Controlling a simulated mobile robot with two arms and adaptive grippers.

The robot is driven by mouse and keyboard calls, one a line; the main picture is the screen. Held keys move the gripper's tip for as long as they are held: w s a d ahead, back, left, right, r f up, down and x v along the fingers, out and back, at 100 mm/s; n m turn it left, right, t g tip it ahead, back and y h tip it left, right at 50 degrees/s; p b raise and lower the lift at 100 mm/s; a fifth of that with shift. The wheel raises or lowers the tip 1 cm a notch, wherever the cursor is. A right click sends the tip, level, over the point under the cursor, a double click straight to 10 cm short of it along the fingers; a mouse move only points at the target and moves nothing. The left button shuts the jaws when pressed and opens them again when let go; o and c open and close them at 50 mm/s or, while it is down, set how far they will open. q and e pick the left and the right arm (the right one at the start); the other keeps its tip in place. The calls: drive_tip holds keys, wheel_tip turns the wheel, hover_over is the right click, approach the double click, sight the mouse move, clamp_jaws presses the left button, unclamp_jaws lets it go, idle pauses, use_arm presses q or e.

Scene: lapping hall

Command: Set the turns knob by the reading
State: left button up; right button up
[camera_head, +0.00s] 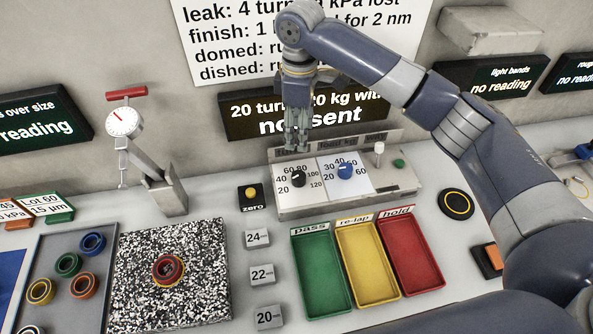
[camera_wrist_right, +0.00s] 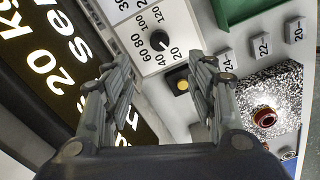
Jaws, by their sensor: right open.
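The control box (camera_head: 290,208) stands at the back of the bench with a black knob (camera_head: 298,179) on a scale from 20 to 120 and a blue knob (camera_head: 345,171) on a second scale. The box label is partly hidden. In the right wrist view the black knob (camera_wrist_right: 159,40) shows a white mark, seemingly near the 20–40 side. My right gripper (camera_head: 297,148) is open, points down and is apart from the black knob, above and behind it in the picture. The display (camera_head: 240,117) behind it reads "20 turns 20 kg" and "not sent", partly hidden. My left gripper is out of view.
A dial gauge on a stand (camera_head: 124,122) is left of the box. A zero button (camera_head: 250,194), several numbered blocks (camera_head: 262,275), a speckled plate (camera_head: 200,305) with stacked rings and green (camera_head: 319,280), yellow and red trays lie in front. A white-tipped lever (camera_head: 379,149) stands on the box.

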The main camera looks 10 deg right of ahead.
drive_tip(key=b, duration=0.4)
hover_over(299, 175)
wheel_tip(299, 175, down, 5)
wheel_tip(299, 175, down, 10)
drive_tip(key=shift+r, duration=0.1)
drive_tip(key=shift+f+p, duration=0.3)
drive_tip(key=shift+f, duration=0.3)
drive_tip(key=c, duration=1)
